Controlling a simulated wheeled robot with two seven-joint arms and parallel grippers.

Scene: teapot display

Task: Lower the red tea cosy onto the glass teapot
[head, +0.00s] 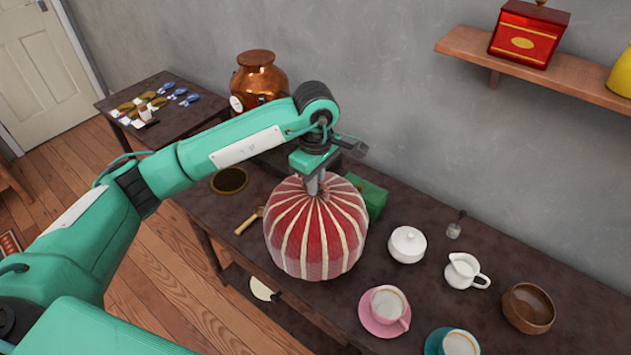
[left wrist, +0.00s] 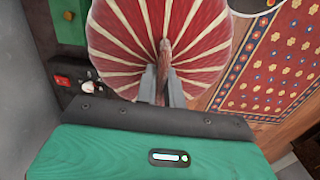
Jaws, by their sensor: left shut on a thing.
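The red tea cosy (head: 316,235) with cream stripes hangs upright, dome up, at the front part of the dark table in the head view. My left gripper (head: 314,185) points down and is shut on its top. In the left wrist view, the left fingers (left wrist: 165,78) close on the brown knob (left wrist: 166,50) at the centre of the cosy (left wrist: 125,30). I cannot see the glass teapot in either view. I cannot tell whether the cosy touches anything below. My right gripper is not in view.
A copper urn (head: 258,80) stands farther back.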

